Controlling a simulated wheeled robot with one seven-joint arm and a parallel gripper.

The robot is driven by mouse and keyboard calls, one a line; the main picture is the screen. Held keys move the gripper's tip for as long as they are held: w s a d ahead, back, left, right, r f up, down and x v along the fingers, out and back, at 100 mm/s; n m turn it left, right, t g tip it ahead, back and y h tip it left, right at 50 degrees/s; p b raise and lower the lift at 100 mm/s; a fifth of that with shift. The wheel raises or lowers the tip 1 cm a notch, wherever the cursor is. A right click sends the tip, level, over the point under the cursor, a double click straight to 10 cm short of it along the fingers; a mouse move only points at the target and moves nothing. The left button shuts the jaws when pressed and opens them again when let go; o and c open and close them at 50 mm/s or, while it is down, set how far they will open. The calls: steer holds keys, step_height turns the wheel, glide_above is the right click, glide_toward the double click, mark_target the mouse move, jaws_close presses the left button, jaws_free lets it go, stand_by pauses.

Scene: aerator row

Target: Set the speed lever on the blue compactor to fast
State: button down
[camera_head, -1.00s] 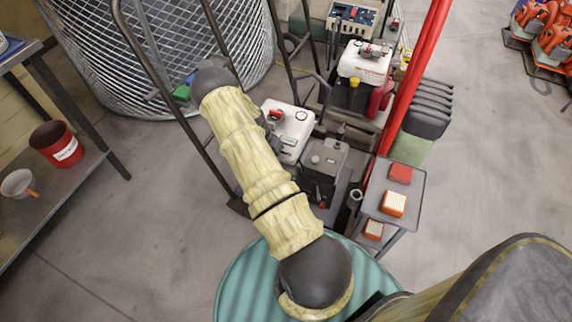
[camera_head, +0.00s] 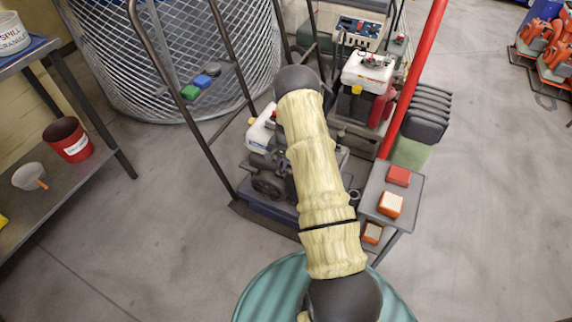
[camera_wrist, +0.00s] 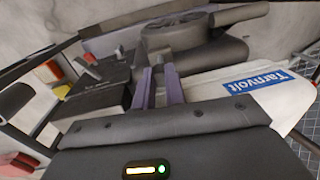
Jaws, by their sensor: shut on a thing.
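In the head view, a machine with a dark blue base (camera_head: 262,211) and an engine (camera_head: 268,183) with a white tank (camera_head: 262,132) stands at the centre, partly behind my arm. My gripper is hidden there. In the wrist view, my gripper (camera_wrist: 159,82) has its two purple-grey fingers against the dark engine parts (camera_wrist: 105,92), beside the white tank with its blue "Tarnvolt" label (camera_wrist: 266,79). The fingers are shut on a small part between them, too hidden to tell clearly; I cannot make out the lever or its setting.
A similar machine with a white tank (camera_head: 368,72) stands behind right. A grey side stand (camera_head: 376,186) carries orange filter blocks. A red pole (camera_head: 412,80) rises at right, a metal handle frame (camera_head: 168,80) at left. A teal drum (camera_head: 262,295) is in front.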

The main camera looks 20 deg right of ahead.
steer(key=shift+s+d+f+t+y+b, duration=0.2)
steer(key=shift+s+d+t+y+b, duration=0.25)
steer(key=shift+t+b, duration=0.2)
steer(key=shift+s+d+f+t+y+b, duration=0.15)
steer(key=shift+s+d+t+y+b, duration=0.25)
steer(key=shift+t+y+b, duration=0.2)
steer(key=shift+s, duration=0.1)
steer(key=c, duration=1.4)
jaws_free()
steer(key=shift+c, duration=0.2)
steer(key=p+v, duration=0.3)
steer(key=v, duration=1.4)
steer(key=shift+s, duration=0.2)
steer(key=shift+d+r, duration=0.1)
steer(key=shift+d, duration=0.05)
